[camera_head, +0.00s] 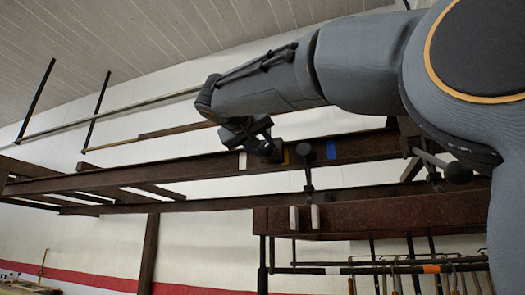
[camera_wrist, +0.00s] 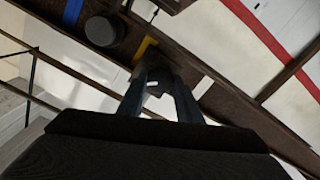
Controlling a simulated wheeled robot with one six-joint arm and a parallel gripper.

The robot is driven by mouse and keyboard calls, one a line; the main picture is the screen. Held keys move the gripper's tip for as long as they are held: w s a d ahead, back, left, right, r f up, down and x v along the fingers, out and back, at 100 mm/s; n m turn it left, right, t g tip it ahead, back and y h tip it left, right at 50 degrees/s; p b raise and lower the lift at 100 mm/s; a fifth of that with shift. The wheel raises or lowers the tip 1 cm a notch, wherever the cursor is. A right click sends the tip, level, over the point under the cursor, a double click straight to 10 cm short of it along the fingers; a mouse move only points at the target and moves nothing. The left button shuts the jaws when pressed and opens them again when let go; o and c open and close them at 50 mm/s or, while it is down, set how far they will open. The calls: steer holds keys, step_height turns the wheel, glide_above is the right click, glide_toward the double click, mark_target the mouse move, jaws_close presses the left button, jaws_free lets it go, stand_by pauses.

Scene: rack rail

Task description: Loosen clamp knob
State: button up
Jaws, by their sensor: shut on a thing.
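My gripper (camera_head: 264,148) reaches in from the right to the front face of the brown rack rail (camera_head: 205,168). In the wrist view, my gripper's fingers (camera_wrist: 158,84) are shut on a dark knob (camera_wrist: 166,68) against the rail, largely hidden by the fingers. It sits between the white mark (camera_head: 242,160) and the yellow mark (camera_head: 286,156); the yellow mark also shows in the wrist view (camera_wrist: 144,48). A second round black knob (camera_head: 305,152), also in the wrist view (camera_wrist: 102,31), stands apart, between the yellow and blue marks. The blue mark (camera_head: 331,150) is farther right.
A lower brown beam (camera_head: 400,216) with two pale tabs (camera_head: 315,217) runs below on the right. Tools hang from a bar (camera_head: 385,268) under it. Another black knob (camera_head: 458,172) is at the right. Thin dark rods (camera_head: 97,110) hang at the left.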

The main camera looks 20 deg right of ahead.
steer(key=n, duration=0.4)
steer(key=shift+n, duration=0.3)
steer(key=n+p, duration=0.1)
steer(key=n, duration=0.4)
steer(key=shift+a, duration=0.1)
steer(key=n+p, duration=0.2)
steer(key=n, duration=0.3)
steer(key=shift+f+n, duration=0.1)
steer(key=shift+n, duration=0.3)
steer(key=shift+f+n+p, duration=0.1)
steer(key=shift+n+p, duration=1.4)
steer(key=shift+n, duration=0.8)
steer(key=o, duration=1)
steer(key=shift+o, duration=0.2)
